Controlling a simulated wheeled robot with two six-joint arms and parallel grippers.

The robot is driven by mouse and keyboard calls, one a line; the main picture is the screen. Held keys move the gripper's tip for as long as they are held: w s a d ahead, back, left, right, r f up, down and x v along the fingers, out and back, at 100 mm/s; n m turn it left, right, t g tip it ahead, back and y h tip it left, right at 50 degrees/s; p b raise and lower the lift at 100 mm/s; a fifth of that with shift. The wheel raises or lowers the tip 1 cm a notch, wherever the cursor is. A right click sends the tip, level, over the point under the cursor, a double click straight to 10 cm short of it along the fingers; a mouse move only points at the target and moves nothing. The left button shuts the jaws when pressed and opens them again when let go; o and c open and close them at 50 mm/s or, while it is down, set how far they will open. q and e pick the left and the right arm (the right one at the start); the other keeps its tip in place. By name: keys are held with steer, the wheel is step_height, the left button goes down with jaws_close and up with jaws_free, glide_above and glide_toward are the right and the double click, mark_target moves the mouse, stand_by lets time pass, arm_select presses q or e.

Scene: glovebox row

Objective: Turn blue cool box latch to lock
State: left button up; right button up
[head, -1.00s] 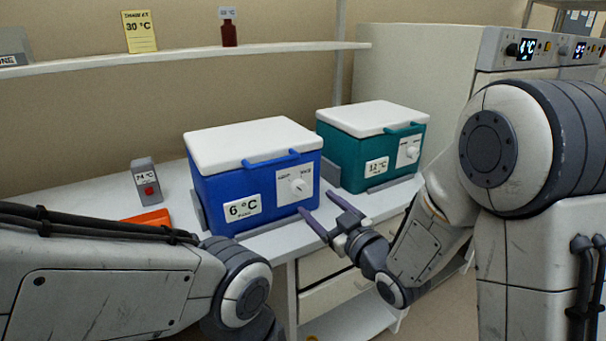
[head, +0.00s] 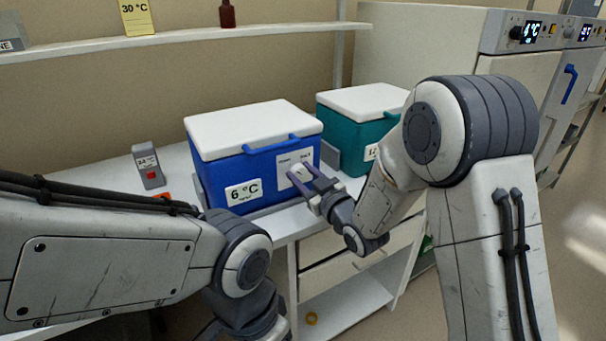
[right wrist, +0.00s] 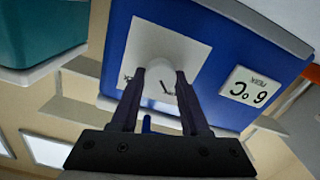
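The blue cool box (head: 222,172) has a white lid and a "6 °C" label and stands on the bench. Its white latch knob (right wrist: 160,62) sits on a pale square panel (right wrist: 138,48) on the front. My right gripper (head: 303,172) is at this panel and hides part of it in the head view. In the right wrist view its two dark fingers (right wrist: 161,76) stand apart, tips on either side of the knob. I cannot tell whether they touch it. My left arm comes in at lower left; its gripper is out of view.
A teal cool box (head: 338,135) stands close to the right of the blue one. A small grey device (head: 148,168) stands on the bench to the left.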

jaws_close()
steer(key=shift+m, duration=0.3)
steer(key=m+b, duration=0.1)
steer(key=m, duration=0.2)
steer(key=shift+d, duration=0.1)
steer(key=m+b, duration=0.1)
steer(key=m, duration=0.3)
steer(key=shift+d, duration=0.1)
steer(key=m, duration=0.5)
steer(key=shift+w+f, duration=0.1)
steer(key=m, duration=0.5)
steer(key=shift+d+f, duration=0.1)
steer(key=shift+m, duration=0.3)
